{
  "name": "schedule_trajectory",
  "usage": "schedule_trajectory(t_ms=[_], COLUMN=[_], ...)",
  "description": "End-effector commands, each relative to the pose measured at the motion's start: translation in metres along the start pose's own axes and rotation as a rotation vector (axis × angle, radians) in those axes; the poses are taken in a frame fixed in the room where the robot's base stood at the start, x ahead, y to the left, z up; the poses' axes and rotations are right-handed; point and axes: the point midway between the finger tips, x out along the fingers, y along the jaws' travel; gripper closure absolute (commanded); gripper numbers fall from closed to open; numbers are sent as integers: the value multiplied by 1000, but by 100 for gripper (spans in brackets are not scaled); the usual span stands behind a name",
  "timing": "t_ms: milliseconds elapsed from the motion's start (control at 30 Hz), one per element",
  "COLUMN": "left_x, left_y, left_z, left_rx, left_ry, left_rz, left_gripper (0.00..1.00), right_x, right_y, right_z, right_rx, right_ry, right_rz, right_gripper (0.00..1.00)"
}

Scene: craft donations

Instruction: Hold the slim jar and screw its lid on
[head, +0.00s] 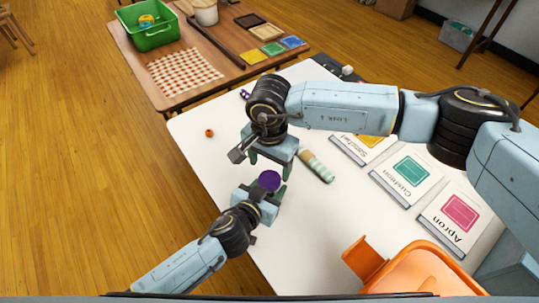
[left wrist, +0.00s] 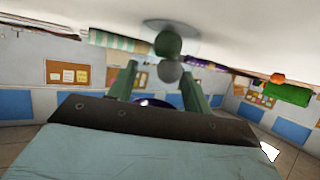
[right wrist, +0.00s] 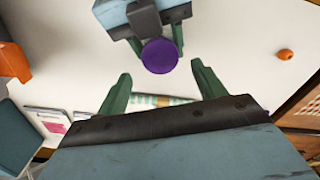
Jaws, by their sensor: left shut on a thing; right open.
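The slim jar (left wrist: 168,48) is clear, with a green and a grey ball showing inside. It stands between the fingers of my left gripper (left wrist: 158,88), which is shut on it; the left wrist view is upside down. The purple lid (head: 270,180) sits at the jar's top and hides the jar from above; I cannot tell how tight it is. My left gripper (head: 264,196) also shows in the head view. My right gripper (right wrist: 162,85) is open and empty, pointing down, a little beyond the lid and apart from it. The lid (right wrist: 160,56) lies outside its fingers.
A striped roll (head: 316,166) lies on the white table (head: 215,165) beside the right gripper. Labelled cards, such as Cushion (head: 407,177), and an orange bin (head: 415,270) are at right. A small orange piece (head: 209,132) lies near the left edge. A brown table stands behind.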

Motion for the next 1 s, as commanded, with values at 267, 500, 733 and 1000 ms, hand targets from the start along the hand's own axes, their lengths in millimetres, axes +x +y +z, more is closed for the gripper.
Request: schedule_trajectory(t_ms=[267,500,733,1000], left_x=[0,0,0,0], left_y=[0,0,0,0], left_z=[0,0,0,0], left_rx=[0,0,0,0], left_ry=[0,0,0,0], left_rz=[0,0,0,0], left_gripper=[100,100,100,100], right_x=[40,50,50,50], right_y=[0,0,0,0], right_z=[0,0,0,0], right_rx=[1,0,0,0], right_ry=[-1,0,1,1], right_rz=[0,0,0,0], right_gripper=[31,31,34,69])
